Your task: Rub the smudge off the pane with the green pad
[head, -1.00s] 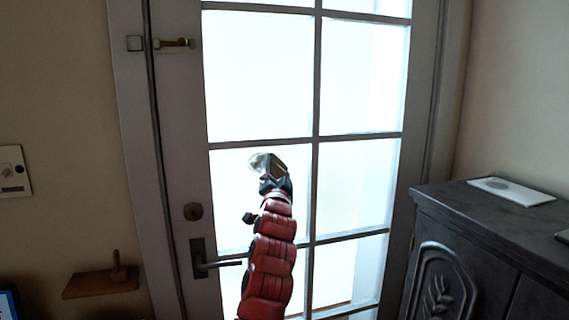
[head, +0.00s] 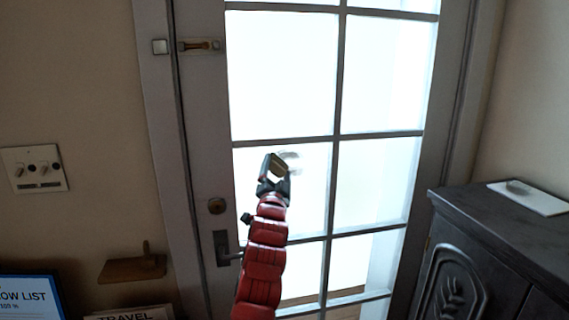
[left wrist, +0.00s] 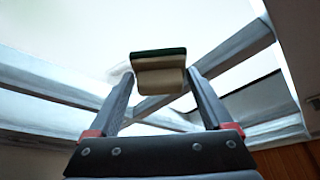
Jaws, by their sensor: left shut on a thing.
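The door's glass pane (head: 312,190) is bright, and a grey smudge (head: 292,159) shows in its upper left part. My left gripper (head: 273,178) is in front of this pane, shut on the pad (head: 279,166), which is just left of the smudge in the head view. In the left wrist view the pad (left wrist: 158,72) sits between the fingertips of the left gripper (left wrist: 160,82), its face tan and its far edge dark green. I cannot tell whether the pad touches the glass. My right gripper is not in view.
A door handle (head: 224,248) is left of my arm, with a lock (head: 217,206) above it. A dark carved cabinet (head: 470,225) stands at the right with a white plate (head: 530,197) on top. A small wooden shelf (head: 130,269) is on the left wall.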

